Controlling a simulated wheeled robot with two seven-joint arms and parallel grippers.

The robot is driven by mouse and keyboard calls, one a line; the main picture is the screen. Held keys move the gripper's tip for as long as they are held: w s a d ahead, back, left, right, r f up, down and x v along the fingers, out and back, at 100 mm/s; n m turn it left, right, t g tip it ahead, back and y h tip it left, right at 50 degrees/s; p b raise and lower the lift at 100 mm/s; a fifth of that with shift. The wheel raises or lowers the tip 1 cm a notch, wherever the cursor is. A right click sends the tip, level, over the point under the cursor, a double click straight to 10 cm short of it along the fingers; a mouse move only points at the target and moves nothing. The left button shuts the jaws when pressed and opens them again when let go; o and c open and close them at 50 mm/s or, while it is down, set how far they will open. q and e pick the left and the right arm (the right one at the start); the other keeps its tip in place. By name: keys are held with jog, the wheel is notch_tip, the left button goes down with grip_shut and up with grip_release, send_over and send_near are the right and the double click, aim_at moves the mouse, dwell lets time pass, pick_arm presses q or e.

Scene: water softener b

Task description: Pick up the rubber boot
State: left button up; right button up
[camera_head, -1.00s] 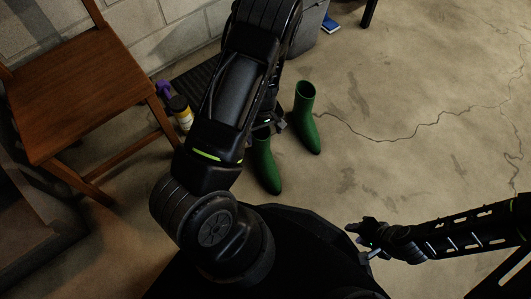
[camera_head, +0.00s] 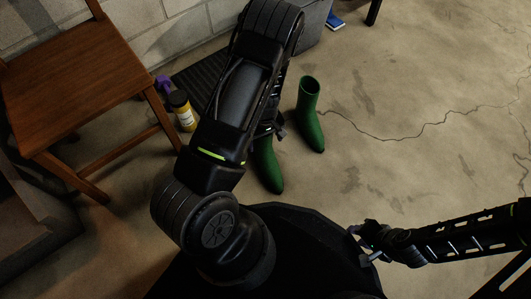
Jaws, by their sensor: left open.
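Two green rubber boots stand on the concrete floor. The right boot (camera_head: 309,115) is upright and fully in view, its dark opening at the top. The left boot (camera_head: 269,167) shows only its foot and lower shaft; my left arm hides its upper part. My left gripper (camera_head: 277,129) shows partly beside the arm, just above the left boot and left of the right boot. It is open; whether it touches the left boot cannot be told. My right gripper (camera_head: 359,243) is low in the view, over the edge of my base, away from the boots.
A wooden chair (camera_head: 75,80) stands at the left. A yellow-labelled bottle (camera_head: 182,111) and a purple object (camera_head: 163,84) are near its leg. A dark ribbed mat (camera_head: 203,82) lies behind my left arm. A blue item (camera_head: 335,21) lies at the back. The floor right of the boots is clear.

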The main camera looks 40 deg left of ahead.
pick_arm(q)
jog(key=shift+f, duration=0.15)
jog(key=shift+c, duration=0.2)
dwell(0.3)
grip_shut()
dwell(0.8)
